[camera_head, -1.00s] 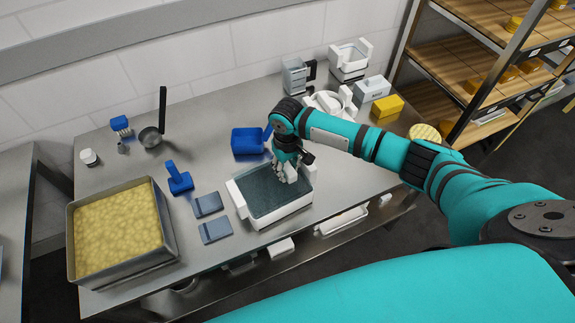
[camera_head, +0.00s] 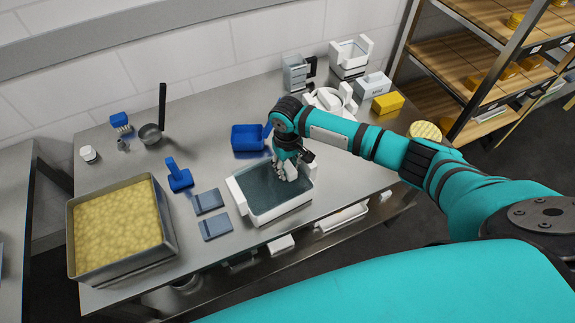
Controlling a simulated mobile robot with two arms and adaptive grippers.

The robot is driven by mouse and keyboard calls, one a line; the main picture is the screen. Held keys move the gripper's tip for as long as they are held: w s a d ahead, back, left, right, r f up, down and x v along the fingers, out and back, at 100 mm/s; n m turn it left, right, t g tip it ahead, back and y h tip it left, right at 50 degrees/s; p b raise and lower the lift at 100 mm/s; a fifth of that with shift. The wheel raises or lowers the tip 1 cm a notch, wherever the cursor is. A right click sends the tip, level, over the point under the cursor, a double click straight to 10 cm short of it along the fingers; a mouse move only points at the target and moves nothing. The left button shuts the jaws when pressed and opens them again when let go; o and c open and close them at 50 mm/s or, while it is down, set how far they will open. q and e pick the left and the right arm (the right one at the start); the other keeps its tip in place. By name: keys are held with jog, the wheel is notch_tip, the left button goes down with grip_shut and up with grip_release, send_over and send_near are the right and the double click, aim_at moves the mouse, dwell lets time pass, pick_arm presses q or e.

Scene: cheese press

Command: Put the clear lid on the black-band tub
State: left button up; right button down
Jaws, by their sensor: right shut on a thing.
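My right gripper (camera_head: 287,171) points down at the back right part of a white-rimmed tub (camera_head: 284,214) with a dark, bluish inside. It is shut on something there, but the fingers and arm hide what. I cannot make out a clear lid for certain; the dark sheet inside the tub (camera_head: 262,190) may be a see-through surface or liquid. A grey, see-through tub with a black part (camera_head: 295,74) stands at the back and may be the black-band tub. A white tub (camera_head: 349,58) stands to its right. My left gripper is out of view.
A metal vat of yellow curd (camera_head: 172,225) stands at the left front. Two flat blue-grey pieces (camera_head: 208,201) lie beside the white-rimmed tub. A blue box (camera_head: 247,138) and a blue tool (camera_head: 179,178) stand nearby. A yellow block (camera_head: 388,104) lies at the right; shelves stand beyond.

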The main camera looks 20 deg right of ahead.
jog(key=shift+f, duration=0.15)
jog(key=c, duration=0.9)
grip_release()
notch_tip(320, 180, up, 11)
jog(key=p, duration=1.2)
jog(key=shift+f, duration=0.1)
